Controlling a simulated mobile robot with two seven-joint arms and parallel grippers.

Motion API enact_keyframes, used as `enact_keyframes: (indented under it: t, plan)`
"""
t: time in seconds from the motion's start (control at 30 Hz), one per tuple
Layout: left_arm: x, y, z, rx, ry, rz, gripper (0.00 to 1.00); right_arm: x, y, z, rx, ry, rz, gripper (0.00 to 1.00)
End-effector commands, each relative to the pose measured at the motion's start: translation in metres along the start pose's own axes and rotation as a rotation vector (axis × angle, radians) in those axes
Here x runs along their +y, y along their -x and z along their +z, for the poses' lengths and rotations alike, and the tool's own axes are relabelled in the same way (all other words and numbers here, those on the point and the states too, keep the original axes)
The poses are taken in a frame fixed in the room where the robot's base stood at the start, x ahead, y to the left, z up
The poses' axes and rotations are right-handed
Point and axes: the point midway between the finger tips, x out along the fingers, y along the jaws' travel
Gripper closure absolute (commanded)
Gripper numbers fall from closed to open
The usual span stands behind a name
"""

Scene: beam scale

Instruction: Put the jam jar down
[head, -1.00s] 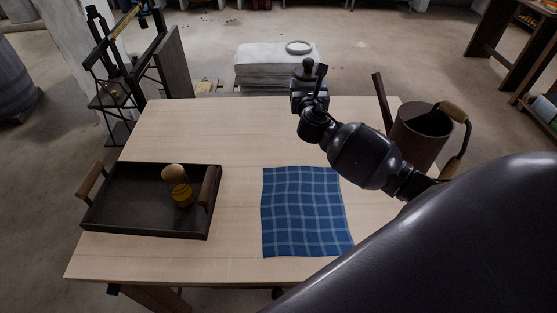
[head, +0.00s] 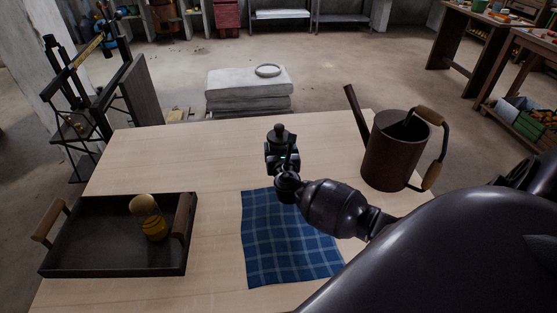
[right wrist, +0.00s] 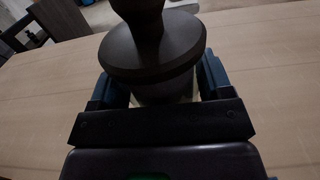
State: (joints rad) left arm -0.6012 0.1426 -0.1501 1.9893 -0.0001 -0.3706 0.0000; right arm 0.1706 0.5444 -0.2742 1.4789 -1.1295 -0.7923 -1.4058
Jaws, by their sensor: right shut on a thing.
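My right gripper (head: 282,158) is shut on a dark brown, round thing with a knobbed top, which I take as the jam jar (head: 279,134). In the right wrist view the jar's wide dark lid and knob (right wrist: 152,48) stand upright between the jaws (right wrist: 160,95). The jaws hide most of its lower body. It is over the bare wood of the table (head: 190,160), just beyond the blue checked cloth (head: 290,240). I cannot tell whether its base touches the table. My left gripper is not in view.
A brown watering can (head: 393,155) stands right of my gripper. The beam scale (head: 90,95) is beyond the table at the left. The table's back left is clear.

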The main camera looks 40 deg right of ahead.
Motion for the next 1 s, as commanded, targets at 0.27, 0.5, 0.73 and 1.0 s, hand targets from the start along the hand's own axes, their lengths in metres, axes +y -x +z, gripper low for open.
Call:
enact_keyframes:
  t: [0.27,0.5,0.73,1.0]
  plan:
    - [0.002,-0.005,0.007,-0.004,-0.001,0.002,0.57,0.0,-0.001,-0.034,0.0,0.002,0.0,0.72]
    - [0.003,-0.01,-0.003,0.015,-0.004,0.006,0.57,0.001,-0.001,-0.04,-0.003,-0.001,0.001,0.72]
    - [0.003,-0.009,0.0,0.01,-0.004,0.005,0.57,0.001,-0.001,-0.041,-0.003,-0.001,0.001,0.72]
    - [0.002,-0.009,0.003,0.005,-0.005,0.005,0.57,0.0,0.0,-0.044,0.0,0.0,0.001,0.02]
